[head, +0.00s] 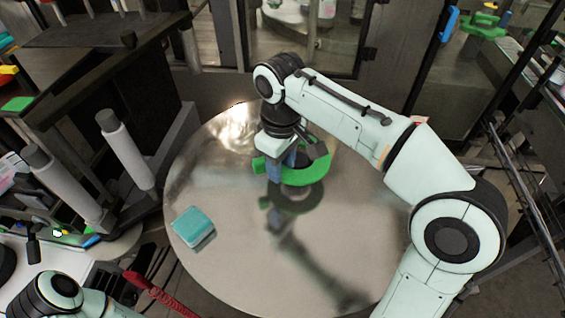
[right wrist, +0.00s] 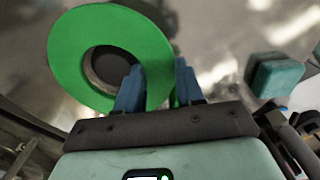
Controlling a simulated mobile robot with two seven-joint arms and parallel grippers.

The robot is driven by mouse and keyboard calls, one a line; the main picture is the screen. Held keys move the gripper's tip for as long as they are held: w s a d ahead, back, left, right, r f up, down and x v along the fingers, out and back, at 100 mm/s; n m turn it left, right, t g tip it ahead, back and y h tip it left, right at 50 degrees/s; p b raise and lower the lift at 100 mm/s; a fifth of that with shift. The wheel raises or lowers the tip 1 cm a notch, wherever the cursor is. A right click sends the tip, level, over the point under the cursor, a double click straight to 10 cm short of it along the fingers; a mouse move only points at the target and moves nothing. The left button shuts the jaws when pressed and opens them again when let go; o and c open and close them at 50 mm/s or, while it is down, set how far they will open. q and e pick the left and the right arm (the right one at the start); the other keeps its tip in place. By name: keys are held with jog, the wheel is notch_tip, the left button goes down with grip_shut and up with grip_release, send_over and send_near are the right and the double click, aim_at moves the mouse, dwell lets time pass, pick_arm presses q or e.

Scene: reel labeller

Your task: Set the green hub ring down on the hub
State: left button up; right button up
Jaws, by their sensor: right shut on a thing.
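The green hub ring (head: 308,176) is a flat green ring with a round hole. My right gripper (head: 281,166) is shut on its band with blue fingers and holds it above the round metal table (head: 225,270). In the right wrist view the ring (right wrist: 72,48) lies at upper left, one finger over its hole and the other outside its rim, with the gripper (right wrist: 160,80) across the band. Through the hole shows a dark round shape with a paler edge; I cannot tell whether this is the hub. My left gripper is out of view.
A teal block (head: 193,227) lies on the table at left, apart from the ring; it also shows in the right wrist view (right wrist: 275,75). A rack with grey rollers (head: 125,150) stands left of the table. The table's front is clear, with a dark reflection or shadow.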

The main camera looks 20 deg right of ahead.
dwell(0.4)
jog(key=shift+f, duration=0.4)
jog(key=shift+r, duration=0.1)
jog(key=shift+s+r, duration=0.15)
jog(key=shift+r, duration=0.15)
jog(key=o, duration=1.2)
jog(key=shift+s, duration=0.1)
jog(key=shift+r, duration=0.1)
